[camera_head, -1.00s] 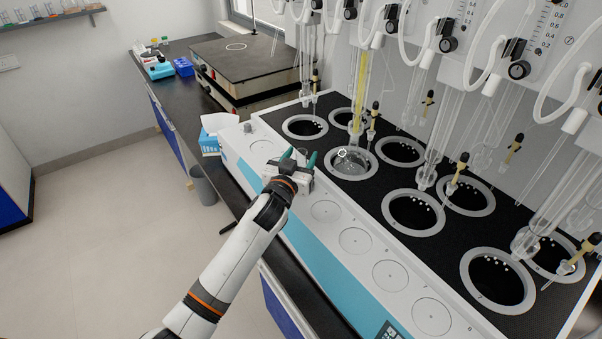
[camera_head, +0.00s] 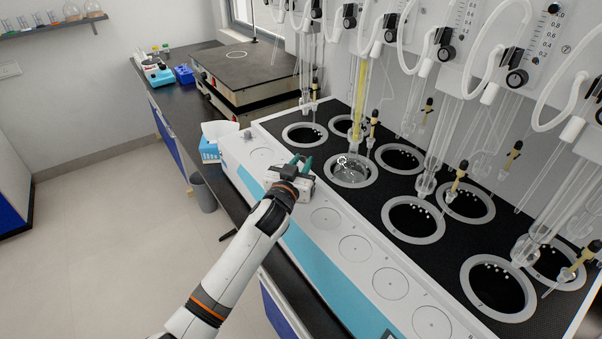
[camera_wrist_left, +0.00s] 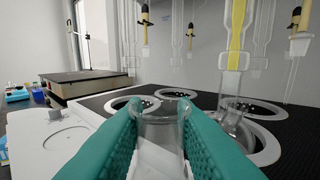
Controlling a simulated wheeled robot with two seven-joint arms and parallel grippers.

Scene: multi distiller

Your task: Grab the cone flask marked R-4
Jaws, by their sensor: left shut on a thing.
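A clear glass vessel (camera_wrist_left: 160,130), which looks like the cone flask, stands between the green fingers of my left gripper (camera_head: 301,160) in the left wrist view. The fingers press on it from both sides near its top. No R-4 mark can be read on it. In the head view the vessel is mostly hidden by the gripper, which is over the white front ledge of the distiller (camera_head: 258,155). My right gripper is not in view.
A round glass flask (camera_head: 350,172) sits in a heating well just right of the gripper, under a yellow-filled tube (camera_head: 360,105). Several empty wells and hanging glass tubes lie beyond. A blue tissue box (camera_head: 210,150) and a grey bin (camera_head: 203,192) are to the left.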

